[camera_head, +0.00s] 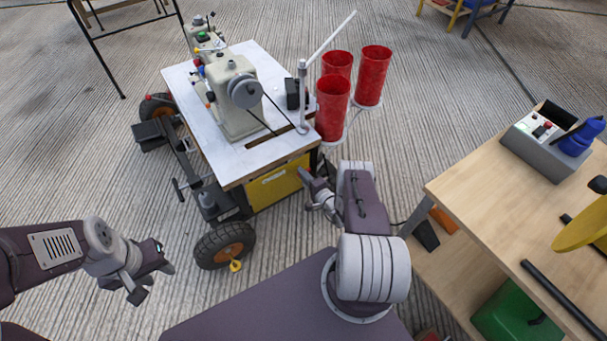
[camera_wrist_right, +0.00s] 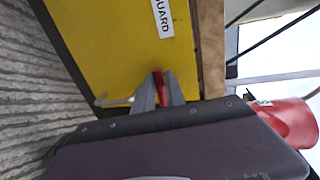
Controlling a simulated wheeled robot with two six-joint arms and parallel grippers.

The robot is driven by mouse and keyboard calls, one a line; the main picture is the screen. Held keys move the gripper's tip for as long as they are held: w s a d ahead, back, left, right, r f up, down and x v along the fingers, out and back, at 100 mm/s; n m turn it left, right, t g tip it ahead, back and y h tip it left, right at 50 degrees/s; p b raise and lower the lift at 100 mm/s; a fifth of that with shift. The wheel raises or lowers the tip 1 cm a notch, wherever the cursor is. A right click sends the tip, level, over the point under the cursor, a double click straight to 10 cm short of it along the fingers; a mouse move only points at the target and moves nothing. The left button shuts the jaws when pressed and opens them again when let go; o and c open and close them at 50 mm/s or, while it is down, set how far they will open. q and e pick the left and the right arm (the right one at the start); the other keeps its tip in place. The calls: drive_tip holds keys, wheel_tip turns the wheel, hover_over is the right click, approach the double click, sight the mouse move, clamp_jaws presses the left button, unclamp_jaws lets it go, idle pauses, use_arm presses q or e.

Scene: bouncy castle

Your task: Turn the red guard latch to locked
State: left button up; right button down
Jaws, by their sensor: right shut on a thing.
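A sewing machine (camera_head: 237,97) stands on a white-topped wheeled cart (camera_head: 190,85). A yellow guard panel (camera_head: 275,187) is on the cart's side; in the right wrist view the panel (camera_wrist_right: 95,45) bears a white label reading "GUARD" (camera_wrist_right: 162,17). The red guard latch (camera_wrist_right: 159,87) shows as a narrow red strip between the fingers of my right gripper (camera_wrist_right: 160,92), which is shut on it. In the head view my right gripper (camera_head: 306,182) is at the panel's right end and the latch cannot be made out. My left gripper (camera_head: 155,283) is open and empty, above the floor.
Red cylindrical cups (camera_head: 332,108) are mounted at the cart's right side. A wooden workbench (camera_head: 470,190) stands at right with a grey control box (camera_head: 545,145). The cart's wheel (camera_head: 225,245) lies between my grippers. Bare floor is at left.

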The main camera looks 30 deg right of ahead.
idle(0.3)
drive_tip(key=c, duration=1.4)
unclamp_jaws()
drive_tip(key=p+v, duration=0.4)
drive_tip(key=v, duration=0.5)
